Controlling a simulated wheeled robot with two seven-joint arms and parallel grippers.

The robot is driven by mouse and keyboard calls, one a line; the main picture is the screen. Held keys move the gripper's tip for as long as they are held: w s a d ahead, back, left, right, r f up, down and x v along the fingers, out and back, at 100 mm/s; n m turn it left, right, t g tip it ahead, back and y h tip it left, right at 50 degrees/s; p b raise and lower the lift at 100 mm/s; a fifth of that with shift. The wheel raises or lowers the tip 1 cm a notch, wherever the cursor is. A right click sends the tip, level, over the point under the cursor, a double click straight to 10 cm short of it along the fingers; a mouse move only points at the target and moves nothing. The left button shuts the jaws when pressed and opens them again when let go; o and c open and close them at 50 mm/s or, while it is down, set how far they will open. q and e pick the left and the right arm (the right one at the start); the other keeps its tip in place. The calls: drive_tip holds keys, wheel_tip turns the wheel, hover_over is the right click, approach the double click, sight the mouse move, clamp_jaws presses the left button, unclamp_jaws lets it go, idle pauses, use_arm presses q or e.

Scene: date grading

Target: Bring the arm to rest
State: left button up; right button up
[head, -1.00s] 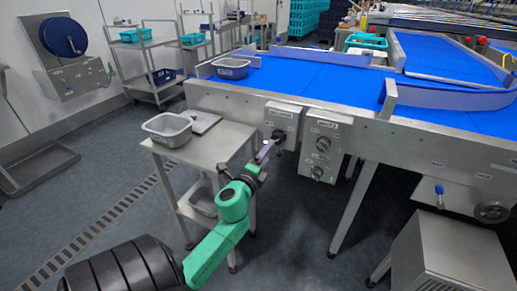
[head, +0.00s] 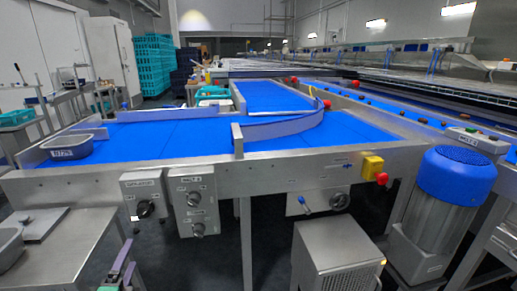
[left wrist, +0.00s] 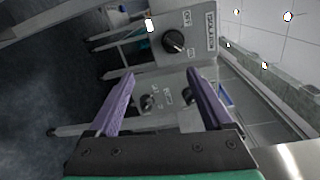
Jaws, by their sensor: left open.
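My left gripper (head: 124,268) shows at the bottom edge of the head view, left of the middle. It is low in front of the conveyor, beside the steel side table. In the left wrist view its two purple fingers (left wrist: 161,84) are apart with nothing between them. Beyond the fingers are a control box with a black knob (left wrist: 173,41) and a second box with smaller knobs (left wrist: 150,101). The gripper looks clear of both, though the exact gap cannot be told. My right gripper is in neither view.
The blue-belted conveyor (head: 172,136) spans the middle, with a grey tub (head: 68,147) at its left end. Control boxes (head: 146,200) hang on its front. A steel side table (head: 68,250) is at lower left. A steel cabinet (head: 335,255) and blue-topped motor (head: 457,173) are right.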

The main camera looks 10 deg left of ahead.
use_arm(q)
drive_tip(key=s+d+f+n+g+h+p, duration=0.1)
drive_tip(key=s+d+f+n+g+p, duration=0.2)
drive_tip(key=f, duration=0.5)
drive_tip(key=s+d+f+n+g+h+p, duration=0.2)
drive_tip(key=s+f+p, duration=0.15)
drive_tip(key=f, duration=0.45)
drive_tip(key=s+d+f+n+g+h+p, duration=0.1)
drive_tip(key=s+d+f+n+g+p, duration=0.2)
drive_tip(key=f, duration=0.5)
drive_tip(key=s+d+f+n+g+p, duration=0.1)
drive_tip(key=s+f+g+p, duration=0.1)
drive_tip(key=s, duration=0.5)
drive_tip(key=s+d+f+n+g+h+p, duration=0.1)
drive_tip(key=s+d+f+n+g+p, duration=0.1)
drive_tip(key=s, duration=0.6)
drive_tip(key=s+d+f+n+g+p, duration=0.2)
drive_tip(key=s+f+g+p, duration=0.1)
drive_tip(key=s, duration=0.4)
wheel_tip(320, 180, down, 3)
drive_tip(key=shift+s+r+h+p, duration=0.15)
drive_tip(key=shift+s+h+p, duration=0.15)
drive_tip(key=shift+p, duration=0.15)
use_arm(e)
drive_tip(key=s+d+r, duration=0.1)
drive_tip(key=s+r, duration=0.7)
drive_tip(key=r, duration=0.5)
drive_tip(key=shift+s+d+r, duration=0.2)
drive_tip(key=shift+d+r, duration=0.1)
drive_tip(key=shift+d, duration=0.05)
